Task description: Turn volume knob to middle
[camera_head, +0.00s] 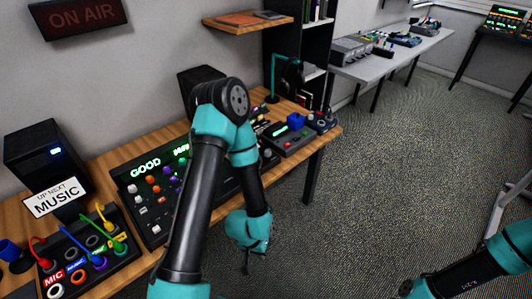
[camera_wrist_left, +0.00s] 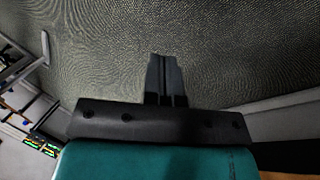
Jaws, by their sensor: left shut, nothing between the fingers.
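A black console (camera_head: 153,237) on the wooden desk has a lit green display (camera_head: 146,168) reading GOOD and several coloured knobs or buttons. My left arm covers its middle and right part. I cannot tell which control is the volume knob. My left gripper (camera_head: 246,264) hangs in front of the desk, over the carpet, apart from the console. Its fingers are shut and empty in the left wrist view (camera_wrist_left: 166,75), pointing at the floor. My right arm shows at the lower right of the head view, with its fingers out of frame.
A patch box (camera_head: 118,262) with coloured cables stands at the desk's left end, by a MUSIC sign (camera_head: 57,198) and a speaker (camera_head: 45,150). A smaller device (camera_head: 288,140) is at the right end. Open carpet (camera_head: 380,180) lies right of the desk (camera_head: 318,150).

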